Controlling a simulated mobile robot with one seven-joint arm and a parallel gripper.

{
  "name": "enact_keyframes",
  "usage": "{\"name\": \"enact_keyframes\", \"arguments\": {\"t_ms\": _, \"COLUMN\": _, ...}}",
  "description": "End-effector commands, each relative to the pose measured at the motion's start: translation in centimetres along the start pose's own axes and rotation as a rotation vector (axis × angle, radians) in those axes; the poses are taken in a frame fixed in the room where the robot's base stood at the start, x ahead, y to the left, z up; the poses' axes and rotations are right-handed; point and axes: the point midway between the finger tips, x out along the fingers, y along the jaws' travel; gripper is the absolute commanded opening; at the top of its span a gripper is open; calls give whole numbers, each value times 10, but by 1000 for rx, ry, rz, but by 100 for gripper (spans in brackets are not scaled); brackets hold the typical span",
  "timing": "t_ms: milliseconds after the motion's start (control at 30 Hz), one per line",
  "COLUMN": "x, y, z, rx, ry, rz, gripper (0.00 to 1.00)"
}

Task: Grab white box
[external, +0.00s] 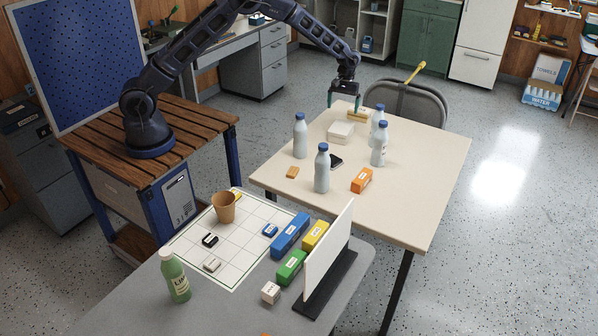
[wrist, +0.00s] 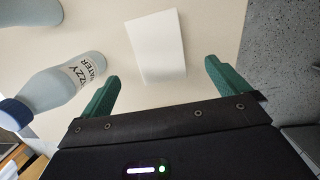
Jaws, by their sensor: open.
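A white box (external: 340,132) lies on the beige table near its far left side. In the wrist view the white box (wrist: 157,46) shows as a pale block ahead of and between the fingers. My gripper (external: 344,100) is open and empty, with green fingers pointing down above the table, by the far side of the box. In the wrist view its two fingers (wrist: 162,72) are spread wider than the box. No contact with the box shows.
A bottle (external: 300,136) stands left of the box, and it seems to be the one near the left finger (wrist: 62,85). Other bottles (external: 379,150) stand to the right. A yellowish block (external: 358,115) lies behind the box. A chair (external: 408,100) stands beyond the table.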

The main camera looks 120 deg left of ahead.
Motion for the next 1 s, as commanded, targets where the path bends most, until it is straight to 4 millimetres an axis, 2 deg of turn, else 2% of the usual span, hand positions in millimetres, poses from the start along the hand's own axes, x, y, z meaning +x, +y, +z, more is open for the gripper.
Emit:
{"name": "enact_keyframes", "arguments": {"t_ms": 233, "x": 18, "y": -2, "z": -6, "rx": -11, "ry": -2, "rz": -2, "gripper": 100}}
{"name": "enact_keyframes", "arguments": {"t_ms": 500, "x": 55, "y": -1, "z": -4, "rx": -10, "ry": -3, "rz": -3, "gripper": 100}}
{"name": "enact_keyframes", "arguments": {"t_ms": 767, "x": 70, "y": 0, "z": -5, "rx": -9, "ry": -2, "rz": -3, "gripper": 100}}
{"name": "enact_keyframes", "arguments": {"t_ms": 1000, "x": 102, "y": 4, "z": -5, "rx": -10, "ry": -3, "rz": -3, "gripper": 100}}
